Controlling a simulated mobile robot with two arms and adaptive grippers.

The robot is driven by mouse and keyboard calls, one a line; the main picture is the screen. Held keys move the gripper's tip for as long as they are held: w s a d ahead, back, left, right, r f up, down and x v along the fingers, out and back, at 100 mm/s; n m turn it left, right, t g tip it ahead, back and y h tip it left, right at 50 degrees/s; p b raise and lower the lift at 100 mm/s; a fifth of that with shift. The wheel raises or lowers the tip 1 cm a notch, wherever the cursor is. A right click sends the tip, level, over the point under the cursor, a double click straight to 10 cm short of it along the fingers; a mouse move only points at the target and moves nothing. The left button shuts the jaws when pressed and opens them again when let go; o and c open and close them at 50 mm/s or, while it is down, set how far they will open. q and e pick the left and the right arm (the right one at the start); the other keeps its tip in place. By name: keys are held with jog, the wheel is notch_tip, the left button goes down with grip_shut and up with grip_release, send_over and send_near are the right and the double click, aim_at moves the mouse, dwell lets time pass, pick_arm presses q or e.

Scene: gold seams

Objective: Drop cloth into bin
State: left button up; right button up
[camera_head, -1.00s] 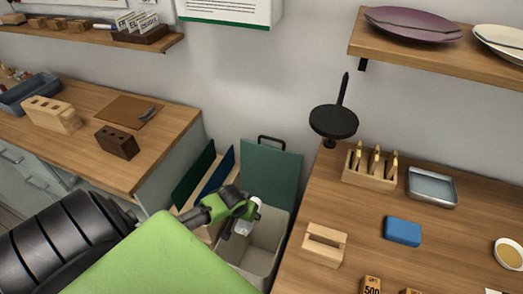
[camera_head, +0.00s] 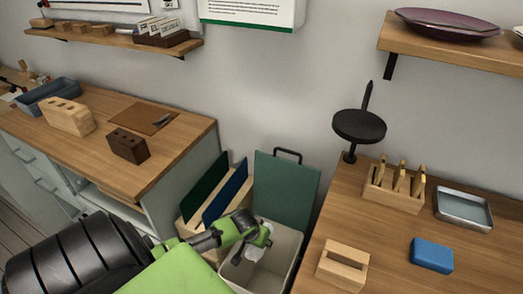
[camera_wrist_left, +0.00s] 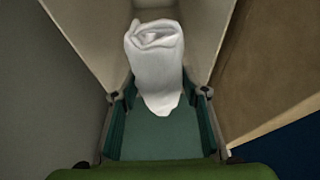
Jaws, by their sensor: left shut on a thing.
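The white cloth (camera_wrist_left: 155,55) is a loosely rolled bundle between my left gripper's two fingers in the left wrist view. My left gripper (camera_head: 258,247) is shut on it; in the head view a little of the cloth (camera_head: 253,254) shows at the fingertips. The cream bin (camera_head: 286,248) stands open between the two counters, its dark green lid (camera_head: 287,190) raised behind it. The gripper and cloth are at the bin's mouth, and the bin's pale walls (camera_wrist_left: 82,28) surround the cloth in the wrist view. My right gripper is not in view.
Green and blue upright panels (camera_head: 226,194) stand in a wooden holder left of the bin. The right counter (camera_head: 400,250) carries a wooden block (camera_head: 342,266), a blue block (camera_head: 431,255) and a metal tray (camera_head: 463,209). The left counter (camera_head: 180,140) borders the gap.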

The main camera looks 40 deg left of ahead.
pick_arm(q)
jog(key=o, duration=1.1)
jog(key=shift+r, duration=0.1)
jog(key=v, duration=1.2)
jog(key=shift+d, duration=0.1)
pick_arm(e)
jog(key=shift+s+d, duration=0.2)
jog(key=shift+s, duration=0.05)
pick_arm(q)
jog(key=shift+s, duration=0.1)
